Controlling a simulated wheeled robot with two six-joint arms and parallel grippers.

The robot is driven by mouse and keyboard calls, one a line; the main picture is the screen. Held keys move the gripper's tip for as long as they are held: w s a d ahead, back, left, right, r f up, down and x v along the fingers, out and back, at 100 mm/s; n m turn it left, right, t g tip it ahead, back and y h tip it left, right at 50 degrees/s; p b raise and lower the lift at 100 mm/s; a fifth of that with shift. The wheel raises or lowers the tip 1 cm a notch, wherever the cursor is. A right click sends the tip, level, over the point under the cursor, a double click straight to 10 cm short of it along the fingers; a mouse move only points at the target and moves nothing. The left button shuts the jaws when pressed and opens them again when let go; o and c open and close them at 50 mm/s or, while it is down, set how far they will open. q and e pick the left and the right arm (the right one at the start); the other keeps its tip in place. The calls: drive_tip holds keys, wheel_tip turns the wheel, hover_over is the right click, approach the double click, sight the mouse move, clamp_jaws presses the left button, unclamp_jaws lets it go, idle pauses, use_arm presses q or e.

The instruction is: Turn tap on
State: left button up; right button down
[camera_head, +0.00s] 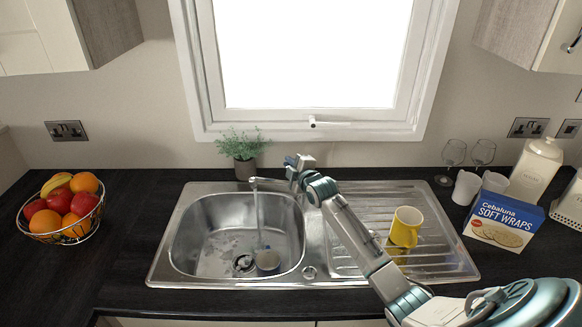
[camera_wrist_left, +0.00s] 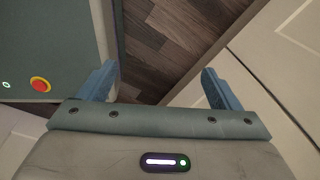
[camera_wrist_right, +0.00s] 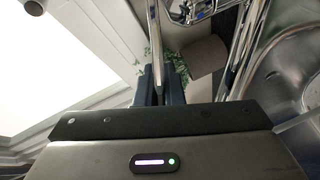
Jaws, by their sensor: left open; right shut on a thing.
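The chrome tap (camera_head: 266,182) stands at the back of the steel sink (camera_head: 187,272), its spout over the bowl. A stream of water (camera_head: 257,208) runs from the spout into the bowl. My right gripper (camera_head: 297,162) is at the tap, its arm crossing the drainer. In the right wrist view its fingers (camera_wrist_right: 160,85) are close together on a thin chrome bar (camera_wrist_right: 168,50), apparently the tap handle; the exact contact is partly hidden. My left gripper (camera_wrist_left: 158,85) shows only in the left wrist view, open and empty above the floor.
A cup (camera_head: 267,260) lies in the bowl. A yellow mug (camera_head: 405,227) stands on the drainer, beside my right arm. A potted plant (camera_head: 242,146) is behind the sink. A fruit basket (camera_head: 60,238) is left; a wraps box (camera_head: 503,222) and glasses (camera_head: 453,153) are right.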

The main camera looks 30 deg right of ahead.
drive_tip(key=shift+r, duration=0.2)
drive_tip(key=c, duration=1.8)
unclamp_jaws()
drive_tip(key=shift+w, duration=0.1)
drive_tip(key=shift+o, duration=1.3)
drive_tip(key=shift+w+f, duration=0.1)
drive_tip(key=shift+f, duration=0.1)
drive_tip(key=shift+s, duration=0.2)
use_arm(q)
drive_tip(key=w+f+b, duration=0.2)
drive_tip(key=f+b, duration=0.1)
drive_tip(key=shift+w+f, duration=0.1)
drive_tip(key=shift+w, duration=0.25)
use_arm(e)
drive_tip(key=s+r, duration=0.1)
drive_tip(key=s, duration=0.9)
drive_tip(key=shift+a+r, duration=0.25)
drive_tip(key=shift+a, duration=0.15)
